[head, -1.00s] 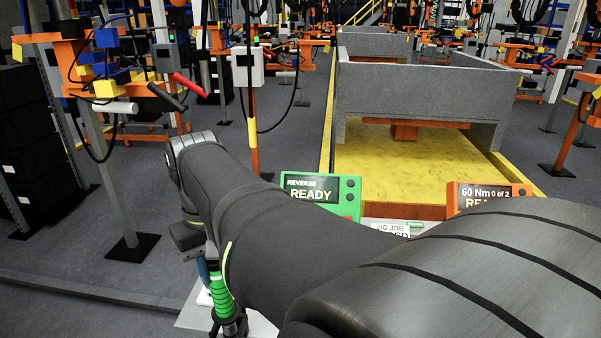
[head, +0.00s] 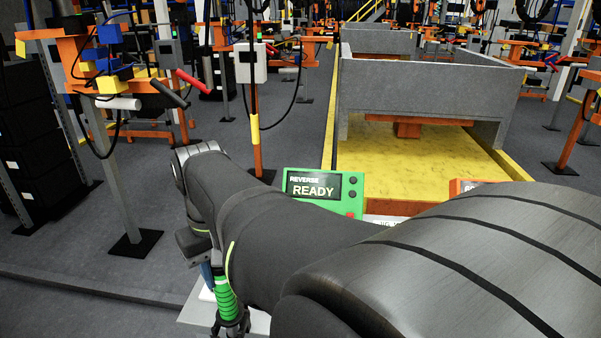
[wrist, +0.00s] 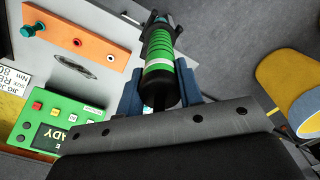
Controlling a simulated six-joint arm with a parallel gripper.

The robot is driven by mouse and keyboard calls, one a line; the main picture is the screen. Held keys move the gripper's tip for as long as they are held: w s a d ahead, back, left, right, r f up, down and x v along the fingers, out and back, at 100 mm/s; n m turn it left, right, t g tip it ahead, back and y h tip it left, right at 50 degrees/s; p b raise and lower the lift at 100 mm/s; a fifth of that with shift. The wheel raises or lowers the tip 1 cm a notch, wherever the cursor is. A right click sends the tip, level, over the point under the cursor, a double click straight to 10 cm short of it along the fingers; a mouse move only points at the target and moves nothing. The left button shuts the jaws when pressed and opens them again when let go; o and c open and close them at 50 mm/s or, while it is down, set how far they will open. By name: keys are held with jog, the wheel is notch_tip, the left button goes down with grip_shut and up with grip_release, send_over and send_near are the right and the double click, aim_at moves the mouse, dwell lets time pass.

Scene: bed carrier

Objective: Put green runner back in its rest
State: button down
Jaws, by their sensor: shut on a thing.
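The green runner (head: 226,298) is a ribbed green and black tool, seen low in the head view below my wrist. In the wrist view the runner (wrist: 158,58) sits between the two blue fingers of my gripper (wrist: 160,88), which is shut on it. Its far end points away from the gripper toward the top of that view. My arm hides much of the bench in the head view. I cannot make out the runner's rest for certain; a round dark-rimmed opening (wrist: 72,65) shows in the pale bench top, left of the runner.
A green REVERSE READY box (head: 322,192) stands beyond my arm; it also shows in the wrist view (wrist: 48,125). An orange plate (wrist: 85,38) with holes and a teal peg lies left of the runner. A yellow cylinder (wrist: 290,85) is at the right. Grey floor lies between.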

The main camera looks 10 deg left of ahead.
jog(key=shift+f, duration=0.25)
jog(key=c, duration=0.9)
grip_release()
jog(key=shift+f, duration=0.1)
notch_tip(320, 180, up, 18)
jog(key=shift+f, duration=0.25)
jog(key=shift+f, duration=0.1)
notch_tip(320, 180, down, 17)
